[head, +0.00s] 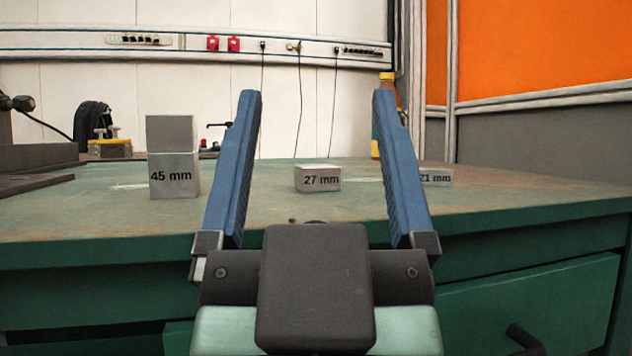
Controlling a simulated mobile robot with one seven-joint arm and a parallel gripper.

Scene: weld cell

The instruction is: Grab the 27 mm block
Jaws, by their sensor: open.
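The 27 mm block (318,179) is a small grey metal block with its size printed on the front. It sits on the green workbench (270,218), a little back from the front edge. My gripper (312,98) is open and empty. Its two blue fingers point forward, one to each side of the block in the picture. The block appears between the fingers and apart from both. How far the fingertips are from it in depth, I cannot tell.
A taller block marked 45 mm (172,178) stands left, with another grey block (170,132) on top. A low block marked 21 mm (436,178) lies right, partly behind the right finger. A yellow-capped bottle (387,78) stands behind that finger. Dark equipment (35,155) is far left.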

